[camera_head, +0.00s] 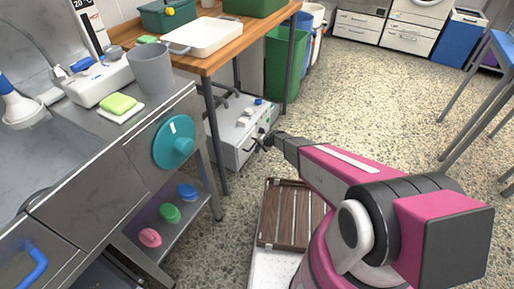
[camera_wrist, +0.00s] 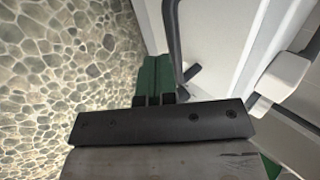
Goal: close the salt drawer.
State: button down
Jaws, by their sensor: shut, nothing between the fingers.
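A low white-grey unit (camera_head: 228,135) stands on the floor under the wooden table, with small fittings and a blue knob on it. It is the likely place of the salt drawer, but no label can be read and I cannot tell how far any drawer stands out. My gripper (camera_head: 262,143) is at the front of this unit, shut and empty. In the wrist view my gripper's short dark fingers (camera_wrist: 154,99) are together, near a dark bar-shaped handle (camera_wrist: 174,45) and pale panels (camera_wrist: 225,45). I cannot tell whether they touch anything.
A brown slatted rack (camera_head: 285,215) lies below my arm. Floor is open to the right.

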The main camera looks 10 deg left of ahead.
jog(key=s+d+r+n+g+h, duration=0.1)
jog(key=s+d+r+h, duration=0.1)
jog(key=s+d+r, duration=0.6)
jog(key=s+d+r+n+g+h, duration=0.1)
jog(key=s+d+r+h, duration=0.2)
jog(key=s+d+r, duration=0.5)
jog(key=s+d+r+n+g+h, duration=0.1)
jog(key=s+d+r, duration=0.7)
jog(key=d+r, duration=1)
notch_tip(320, 180, up, 3)
jog(key=shift+s+d+f+n+h, duration=0.1)
jog(key=shift+s+d+n+h, duration=0.2)
jog(key=shift+n+h, duration=0.4)
